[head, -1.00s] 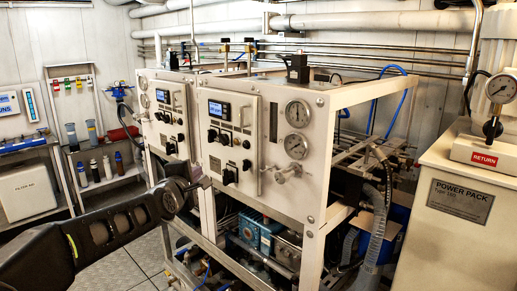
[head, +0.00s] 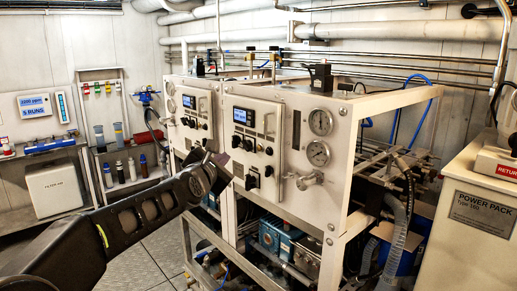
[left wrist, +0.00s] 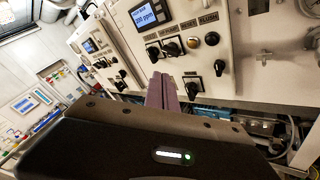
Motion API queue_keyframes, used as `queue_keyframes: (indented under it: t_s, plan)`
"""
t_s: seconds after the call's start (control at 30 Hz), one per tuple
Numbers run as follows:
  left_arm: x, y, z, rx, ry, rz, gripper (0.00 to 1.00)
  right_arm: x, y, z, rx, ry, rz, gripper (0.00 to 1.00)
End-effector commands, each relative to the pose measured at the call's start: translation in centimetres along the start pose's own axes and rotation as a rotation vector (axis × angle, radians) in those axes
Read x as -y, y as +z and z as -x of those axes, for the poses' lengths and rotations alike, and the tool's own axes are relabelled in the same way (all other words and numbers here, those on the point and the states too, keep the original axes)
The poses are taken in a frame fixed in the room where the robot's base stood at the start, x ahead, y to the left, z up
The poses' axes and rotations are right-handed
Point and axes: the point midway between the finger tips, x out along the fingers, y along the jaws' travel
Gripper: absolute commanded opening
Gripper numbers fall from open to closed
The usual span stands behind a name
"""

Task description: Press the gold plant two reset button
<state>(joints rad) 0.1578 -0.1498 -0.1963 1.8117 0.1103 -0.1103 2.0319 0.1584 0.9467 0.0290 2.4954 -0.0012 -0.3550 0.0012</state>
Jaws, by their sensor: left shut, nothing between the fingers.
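The nearer white control panel (head: 255,150) has a lit display, black knobs and a row of small round buttons. My left gripper (head: 224,162) is shut and empty, in front of the panel's lower left. Its purplish fingers (left wrist: 161,90) show below the button row, apart from the buttons. My right gripper is out of view.
A second similar panel (head: 192,120) stands to the left. A black rotary knob (left wrist: 192,88) is just right of my fingers. Gauges (head: 319,122) and a valve handle (head: 310,180) are to the right. A power pack (head: 480,210) stands far right. Floor at left is clear.

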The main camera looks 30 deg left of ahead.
Motion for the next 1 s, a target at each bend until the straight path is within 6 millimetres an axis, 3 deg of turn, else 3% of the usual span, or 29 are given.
queue_keyframes:
  t_s: [0.5, 0.7, 1.0]
  plan:
    - [2.2, 3.0, -4.6, -0.001, -0.003, -0.002, 0.00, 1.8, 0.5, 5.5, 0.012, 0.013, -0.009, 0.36]
    - [3.2, 3.4, -6.2, 0.001, 0.000, 0.000, 0.00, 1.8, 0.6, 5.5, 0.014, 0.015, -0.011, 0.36]
    - [3.6, 3.6, -6.7, 0.001, 0.001, -0.001, 0.00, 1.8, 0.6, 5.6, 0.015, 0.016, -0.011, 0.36]
